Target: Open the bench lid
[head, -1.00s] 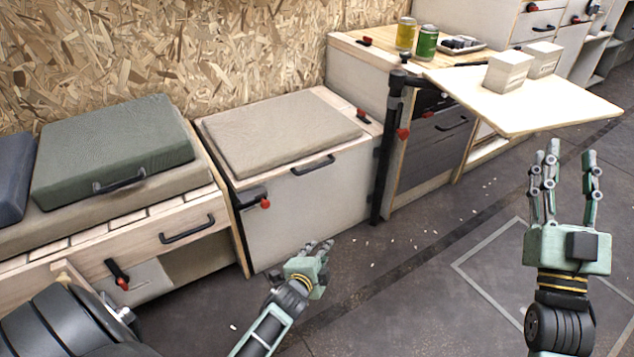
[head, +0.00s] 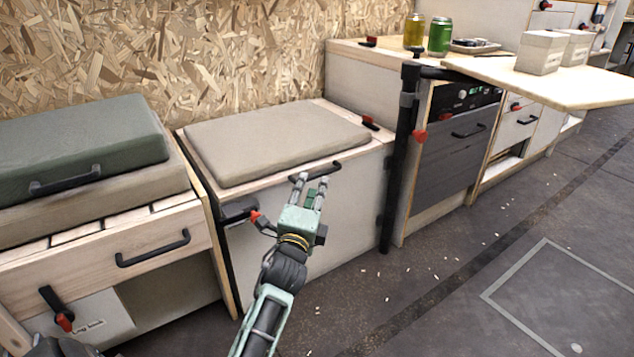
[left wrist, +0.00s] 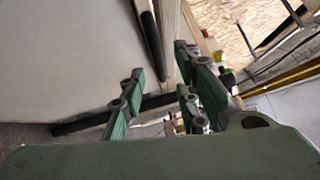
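The bench lid (head: 212,192) is a pale wooden panel with a beige cushion (head: 270,140) on top. It lies flat and closed on the white bench box (head: 345,225). A black bar handle (head: 330,168) sits at its front edge. My left gripper (head: 312,181) is at the handle's left part, with its fingers apart and pointing toward it. I cannot tell whether they touch it. In the left wrist view the green fingers (left wrist: 157,100) are spread with nothing clearly held between them.
A black latch with a red knob (head: 256,217) is on the bench front, left of my gripper. A black post (head: 397,165) stands at the bench's right. A green cushion (head: 85,145) lies on the left bench. The floor (head: 440,270) at right is mostly open.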

